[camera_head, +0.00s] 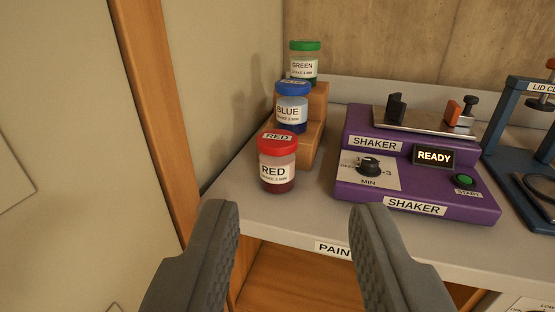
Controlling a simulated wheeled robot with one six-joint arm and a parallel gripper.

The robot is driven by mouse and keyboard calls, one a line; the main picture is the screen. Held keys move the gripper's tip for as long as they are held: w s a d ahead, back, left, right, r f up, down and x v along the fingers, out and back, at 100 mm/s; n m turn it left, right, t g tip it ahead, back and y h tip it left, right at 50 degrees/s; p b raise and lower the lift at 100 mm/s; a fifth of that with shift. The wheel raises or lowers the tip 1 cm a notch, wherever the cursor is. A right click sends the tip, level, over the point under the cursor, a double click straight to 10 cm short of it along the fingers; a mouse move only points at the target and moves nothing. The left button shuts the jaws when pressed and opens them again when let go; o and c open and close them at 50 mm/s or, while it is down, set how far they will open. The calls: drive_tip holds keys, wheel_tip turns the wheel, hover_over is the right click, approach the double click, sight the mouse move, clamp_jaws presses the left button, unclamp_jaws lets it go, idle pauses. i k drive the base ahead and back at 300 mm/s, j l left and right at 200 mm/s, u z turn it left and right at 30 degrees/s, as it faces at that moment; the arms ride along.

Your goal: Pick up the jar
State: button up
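Three lidded jars stand at the back left of the grey bench (237,190). The red-lidded jar (277,174), labelled RED, stands upright closest to me on the lowest place. The blue-lidded jar (291,112), labelled BLUE, and the green-lidded jar (304,68), labelled GREEN, stand behind it on a stepped wooden stand (314,132). The task does not say which jar. My gripper (294,212) is open and empty. Its two fingers show at the bottom of the view, in front of the red jar and apart from it.
A purple shaker (415,178) with a READY display, a dial and a green start button stands right of the jars. A blue framed device (512,130) stands at the far right. A wooden post (155,100) rises at left. Open shelf space (300,275) lies below the bench.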

sight(276, 175)
drive_tip(key=l+u, duration=0.15)
drive_tip(key=u, duration=0.45)
drive_tip(key=l+u, duration=0.25)
drive_tip(key=l, duration=0.25)
drive_tip(key=l+u, duration=0.25)
drive_tip(key=l, duration=0.3)
drive_tip(key=k+l+u, duration=0.25)
drive_tip(key=l, duration=0.95)
